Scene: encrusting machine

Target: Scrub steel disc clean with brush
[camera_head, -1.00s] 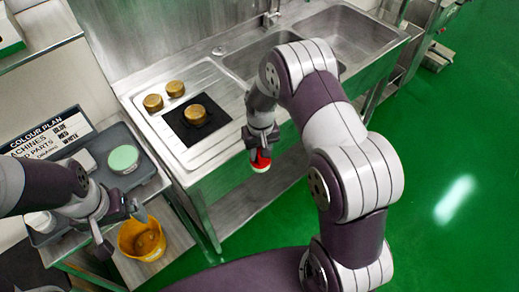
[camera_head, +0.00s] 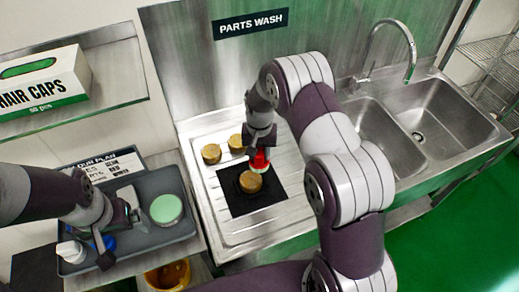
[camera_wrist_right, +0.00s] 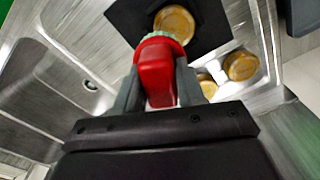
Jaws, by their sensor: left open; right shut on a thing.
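A brownish-gold disc (camera_head: 250,182) lies on a black mat (camera_head: 268,192) on the sink's ridged drainboard. Two similar discs, one on the left (camera_head: 211,153) and one on the right (camera_head: 236,142), sit behind the mat. My right gripper (camera_head: 262,150) is shut on a red brush (camera_head: 260,162), just behind and above the mat's disc. In the right wrist view the red brush (camera_wrist_right: 155,72), with a pale green rim at its far end, overlaps the disc (camera_wrist_right: 175,22); I cannot tell whether they touch. My left gripper (camera_head: 122,236) is open and empty over the grey tray.
The grey tray (camera_head: 160,238) on the left holds a round green-topped item (camera_head: 166,209), a blue item (camera_head: 104,243) and a white item (camera_head: 70,251). A yellow bucket (camera_head: 168,276) stands below. Sink basins (camera_head: 440,115) and a tap (camera_head: 408,50) are at right.

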